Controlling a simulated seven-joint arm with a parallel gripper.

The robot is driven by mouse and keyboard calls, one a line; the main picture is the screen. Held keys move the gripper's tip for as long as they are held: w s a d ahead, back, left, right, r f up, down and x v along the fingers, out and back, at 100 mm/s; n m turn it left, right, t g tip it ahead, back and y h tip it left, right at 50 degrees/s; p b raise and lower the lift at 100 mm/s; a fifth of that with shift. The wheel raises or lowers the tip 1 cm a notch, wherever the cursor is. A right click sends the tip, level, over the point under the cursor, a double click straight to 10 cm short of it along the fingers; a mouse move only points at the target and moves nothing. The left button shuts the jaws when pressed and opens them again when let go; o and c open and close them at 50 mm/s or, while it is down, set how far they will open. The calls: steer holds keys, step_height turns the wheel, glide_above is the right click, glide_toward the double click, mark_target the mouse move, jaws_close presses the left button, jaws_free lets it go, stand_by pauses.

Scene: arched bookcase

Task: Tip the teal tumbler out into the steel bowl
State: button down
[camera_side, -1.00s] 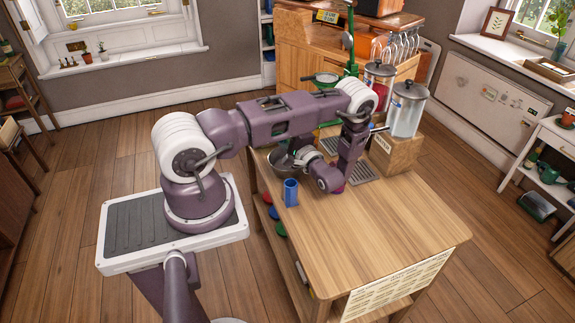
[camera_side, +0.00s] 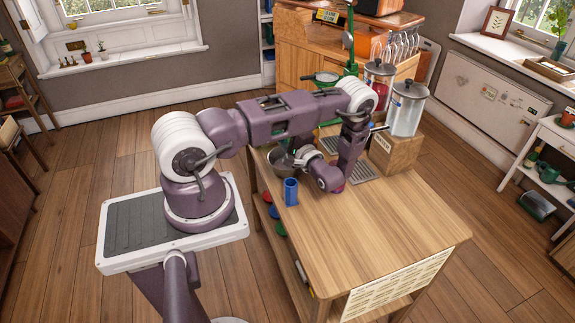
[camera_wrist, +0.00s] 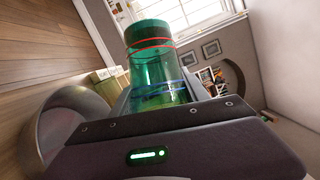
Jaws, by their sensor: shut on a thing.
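The teal tumbler (camera_wrist: 152,62) is see-through, with red and blue bands, and fills the middle of the wrist view. My gripper (camera_wrist: 168,98) is shut on it near its lower part in that picture. The tumbler lies tilted against the lines of the room. I cannot tell what is inside it. The steel bowl (camera_wrist: 55,125) is close by on the left of the wrist view. In the side view the steel bowl (camera_side: 279,164) stands on the table's far left part, with my gripper right beside or above it. My arm largely hides the tumbler there.
A blue cup (camera_side: 291,192) stands on the table (camera_side: 365,235) just in front of the bowl. Grey drip grates (camera_side: 363,172) lie behind my wrist. The front of the table is clear.

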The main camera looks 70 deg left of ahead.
steer(key=n, duration=0.1)
steer(key=n+h, duration=0.1)
steer(key=n+g, duration=0.1)
steer(key=shift+s+a+r+h, duration=0.25)
steer(key=shift+s+r+h, duration=0.05)
steer(key=shift+s, duration=0.05)
steer(key=n+h, duration=0.1)
steer(key=n, duration=0.1)
steer(key=n+g, duration=0.1)
steer(key=n, duration=0.1)
steer(key=shift+s+a+r+h, duration=0.1)
steer(key=shift+s+a+h, duration=0.05)
steer(key=shift+h, duration=0.25)
steer(key=n+h, duration=0.1)
steer(key=n, duration=0.2)
steer(key=shift+h, duration=0.3)
steer(key=n+h, duration=0.1)
steer(key=n, duration=0.3)
steer(key=n+h, duration=0.1)
steer(key=n, duration=0.1)
steer(key=shift+w+f, duration=0.2)
steer(key=shift+w, duration=0.1)
steer(key=n, duration=0.3)
steer(key=shift+w+h, duration=0.3)
steer(key=w+n, duration=0.1)
steer(key=n, duration=0.1)
steer(key=w+n, duration=0.1)
steer(key=n, duration=0.1)
steer(key=shift+w+n, duration=0.2)
steer(key=shift+n, duration=0.1)
